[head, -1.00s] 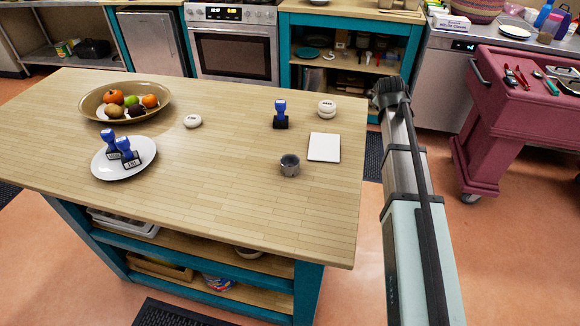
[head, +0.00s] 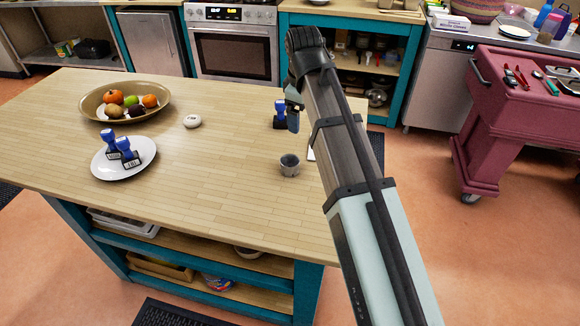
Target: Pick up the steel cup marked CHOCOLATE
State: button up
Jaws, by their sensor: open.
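A small steel cup (head: 289,167) stands upright on the wooden table near its right side. No marking on it is readable at this size. My gripper (head: 293,118) hangs from the end of my arm above the table, behind the cup in the picture and apart from it. It is small here and partly overlaps a blue-handled stamp (head: 279,116). It is open, and I see nothing held in it.
My arm covers most of a white card (head: 311,154) beside the cup. A plate (head: 99,163) with blue stamps, a fruit bowl (head: 88,105) and a white round object (head: 192,121) are on the table (head: 210,190). The middle is clear.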

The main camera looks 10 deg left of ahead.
jog(key=s+a+g, duration=0.2)
jog(key=s, duration=0.4)
send_over(291, 162)
jog(key=s, duration=0.2)
jog(key=shift+n, duration=0.3)
jog(key=f, duration=0.7)
jog(key=shift+s+d+f, duration=0.15)
jog(key=shift+s+f, duration=0.05)
jog(key=shift+f, duration=0.2)
jog(key=shift+d+f, duration=0.15)
jog(key=shift+f, duration=2.5)
jog(key=shift+c, duration=0.4)
jog(key=c, duration=1.1)
